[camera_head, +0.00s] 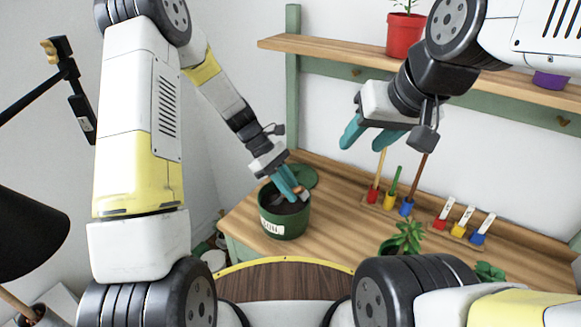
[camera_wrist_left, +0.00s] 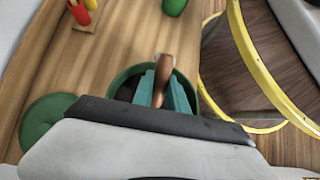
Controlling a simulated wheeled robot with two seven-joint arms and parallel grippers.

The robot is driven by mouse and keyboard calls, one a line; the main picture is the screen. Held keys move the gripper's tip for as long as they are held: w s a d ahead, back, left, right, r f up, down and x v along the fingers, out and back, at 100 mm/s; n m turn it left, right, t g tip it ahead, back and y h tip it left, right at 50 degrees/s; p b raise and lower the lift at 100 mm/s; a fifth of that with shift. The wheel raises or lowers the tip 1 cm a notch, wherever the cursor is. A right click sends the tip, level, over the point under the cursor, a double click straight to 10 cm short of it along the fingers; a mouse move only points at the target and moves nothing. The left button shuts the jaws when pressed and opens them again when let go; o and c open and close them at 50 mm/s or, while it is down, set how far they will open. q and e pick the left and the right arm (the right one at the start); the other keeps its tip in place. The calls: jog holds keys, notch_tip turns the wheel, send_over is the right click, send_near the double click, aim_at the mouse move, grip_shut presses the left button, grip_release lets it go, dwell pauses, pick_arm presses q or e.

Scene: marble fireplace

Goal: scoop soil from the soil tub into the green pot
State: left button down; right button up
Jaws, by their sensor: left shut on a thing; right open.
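The green soil tub (camera_head: 283,226), with a white label and dark soil inside, stands on the wooden bench; its rim also shows in the left wrist view (camera_wrist_left: 128,73). My left gripper (camera_head: 293,186) reaches down into the tub's mouth, shut on a brown wooden handle (camera_wrist_left: 163,75), apparently the scoop's. The scoop's lower end is hidden. A green pot (camera_head: 390,246) with a leafy plant stands to the right, partly hidden by my arm. I cannot tell whether it is the task's pot. My right gripper (camera_head: 364,135) is open and empty above the bench.
A green lid (camera_head: 302,176) lies behind the tub. Coloured holders with tools (camera_head: 407,207) and small tagged blocks (camera_head: 459,229) line the bench's back. A shelf above bears a red pot (camera_head: 404,36). Bare bench lies between tub and holders.

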pick_arm(q)
jog(key=shift+s+d+r+y, duration=0.15)
jog(key=shift+r+y, duration=0.15)
jog(key=shift+r, duration=0.9)
jog(key=shift+t+y, duration=0.6)
jog(key=shift+y, duration=0.1)
jog(key=shift+s+d+r, duration=0.15)
jog(key=shift+d+r, duration=0.1)
jog(key=shift+r, duration=0.7)
jog(key=shift+s+d+r, duration=0.1)
jog(key=shift+d+r, duration=0.15)
jog(key=shift+r, duration=0.75)
jog(key=shift+s+d+r, duration=0.15)
jog(key=shift+d+r, duration=0.1)
jog(key=shift+r, duration=0.7)
jog(key=shift+s+d+r+t+y, duration=0.35)
jog(key=shift+d+t+y, duration=0.2)
jog(key=shift+y, duration=0.25)
jog(key=shift+s+d+r+t+y, duration=0.1)
jog(key=shift+r+t+y, duration=0.05)
jog(key=shift+t+y, duration=0.25)
jog(key=shift+s+d+r+t+y, duration=0.1)
jog(key=shift+t+y, duration=0.15)
jog(key=shift+y, duration=0.25)
